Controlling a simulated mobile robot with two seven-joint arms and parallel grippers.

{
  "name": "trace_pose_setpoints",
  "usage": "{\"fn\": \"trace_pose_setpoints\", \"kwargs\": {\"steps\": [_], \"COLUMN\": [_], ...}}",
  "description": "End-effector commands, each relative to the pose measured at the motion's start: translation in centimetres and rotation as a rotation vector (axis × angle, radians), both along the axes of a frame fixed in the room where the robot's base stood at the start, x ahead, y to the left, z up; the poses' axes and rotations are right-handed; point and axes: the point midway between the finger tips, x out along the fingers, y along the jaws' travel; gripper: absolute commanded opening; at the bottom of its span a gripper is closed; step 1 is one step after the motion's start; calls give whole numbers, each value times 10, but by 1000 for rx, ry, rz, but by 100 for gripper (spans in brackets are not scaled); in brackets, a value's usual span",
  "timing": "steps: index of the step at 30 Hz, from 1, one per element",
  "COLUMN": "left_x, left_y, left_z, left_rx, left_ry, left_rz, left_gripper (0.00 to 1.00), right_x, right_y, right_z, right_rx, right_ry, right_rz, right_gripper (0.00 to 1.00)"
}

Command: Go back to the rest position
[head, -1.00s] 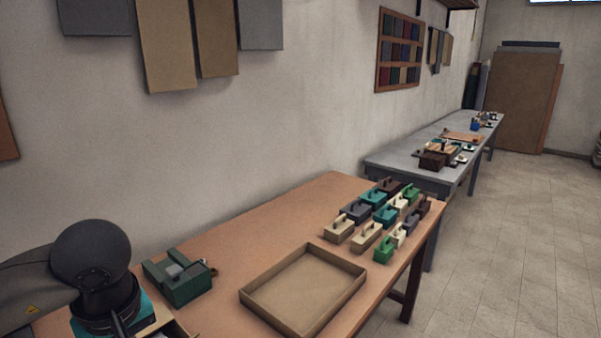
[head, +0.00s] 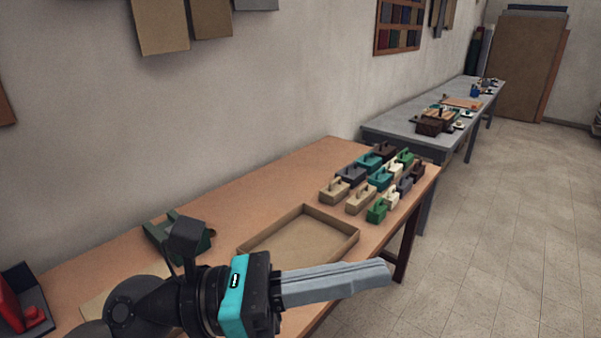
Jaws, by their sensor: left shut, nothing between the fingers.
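My left gripper (head: 385,274) shows in the head view, its arm coming in from the lower left. Its grey fingers lie together, point to the right and hold nothing. The fingers are above the front edge of the wooden table (head: 287,172), in front of the shallow tray (head: 328,215), and cover part of the tray's near side. My right gripper is out of view.
A green block-like object (head: 160,238) sits left of the tray, partly behind my arm. A red object (head: 32,316) is at the lower left. Several small handled boxes (head: 361,200) stand at the table's far end. A grey table (head: 393,129) is beyond. The floor (head: 500,210) at right is clear.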

Motion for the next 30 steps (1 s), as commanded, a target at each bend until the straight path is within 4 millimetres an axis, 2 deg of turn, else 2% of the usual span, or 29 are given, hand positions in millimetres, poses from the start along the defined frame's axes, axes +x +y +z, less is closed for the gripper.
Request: {"fn": "trace_pose_setpoints", "kwargs": {"steps": [3,6,8,11,14,15,17,20,23,24,27,29,30], "left_x": [25,53,71,98,120,126,131,129,113,102,67,44,29], "left_y": [16,41,59,93,128,142,161,189,209,215,224,225,225], "left_z": [33,46,46,32,2,-14,-41,-95,-153,-176,-229,-254,-269], "left_rx": [-269,-487,-615,-821,-1022,-1101,-1216,-1404,-1582,-1650,-1803,-1877,1871], "left_ry": [253,475,613,844,1079,1172,1311,1541,1764,1850,2043,2142,-2142], "left_rz": [104,197,257,357,467,515,586,720,870,934,1102,1201,-1233], "left_gripper": [0,0,0,0,0,0,0,0,0,0,0,0,0], "right_x": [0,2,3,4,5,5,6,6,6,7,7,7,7], "right_y": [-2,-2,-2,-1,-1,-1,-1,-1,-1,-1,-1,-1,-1], "right_z": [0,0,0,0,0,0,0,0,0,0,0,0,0], "right_rx": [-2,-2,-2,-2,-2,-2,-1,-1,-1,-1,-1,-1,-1], "right_ry": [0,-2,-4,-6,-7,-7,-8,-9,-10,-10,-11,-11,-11], "right_rz": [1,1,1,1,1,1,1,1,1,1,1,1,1], "right_gripper": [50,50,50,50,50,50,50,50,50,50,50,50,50]}}
